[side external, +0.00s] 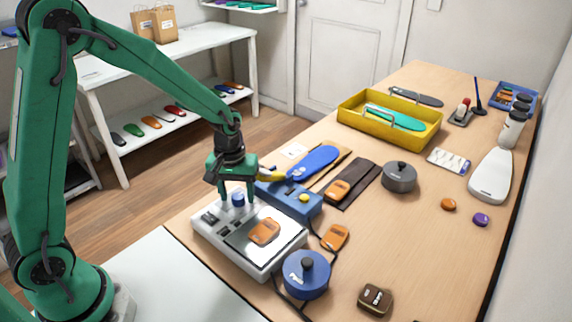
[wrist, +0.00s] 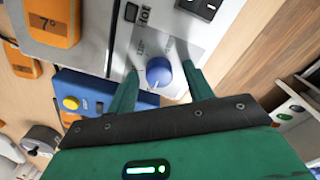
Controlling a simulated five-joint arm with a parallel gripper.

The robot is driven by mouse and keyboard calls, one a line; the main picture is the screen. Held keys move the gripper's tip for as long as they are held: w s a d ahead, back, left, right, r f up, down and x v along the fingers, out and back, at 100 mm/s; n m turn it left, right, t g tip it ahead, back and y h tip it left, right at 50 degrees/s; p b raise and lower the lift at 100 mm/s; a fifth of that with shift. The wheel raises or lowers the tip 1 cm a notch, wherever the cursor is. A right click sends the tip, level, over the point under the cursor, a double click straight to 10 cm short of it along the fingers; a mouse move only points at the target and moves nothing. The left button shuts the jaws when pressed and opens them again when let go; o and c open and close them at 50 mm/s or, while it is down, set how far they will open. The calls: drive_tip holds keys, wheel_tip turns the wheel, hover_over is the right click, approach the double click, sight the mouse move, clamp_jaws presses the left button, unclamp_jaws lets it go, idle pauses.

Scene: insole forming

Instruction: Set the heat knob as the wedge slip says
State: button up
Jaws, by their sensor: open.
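The blue heat knob (side external: 238,199) stands on the left part of the white heating unit (side external: 270,271). My gripper (side external: 236,193) is open over it, pointing down. In the wrist view the knob (wrist: 159,72) sits between the two green fingers (wrist: 158,78), with a visible gap on the right side; contact on the left is unclear. A short white mark shows on the knob's near edge. Small print beside it is too blurred to read. A small white slip (side external: 294,151) lies behind the blue box; its writing is unreadable and I cannot tell whether it is the wedge slip.
A blue box (side external: 289,201) with a yellow button stands close behind. Another orange wedge (side external: 335,237) and a blue round weight (side external: 306,274) lie right of the unit.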

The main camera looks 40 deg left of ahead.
drive_tip(key=c, duration=1)
drive_tip(key=shift+o, duration=0.2)
drive_tip(key=shift+m, duration=0.4)
drive_tip(key=m, duration=0.5)
drive_tip(key=shift+a, duration=0.15)
drive_tip(key=m, duration=0.6)
drive_tip(key=shift+g, duration=0.3)
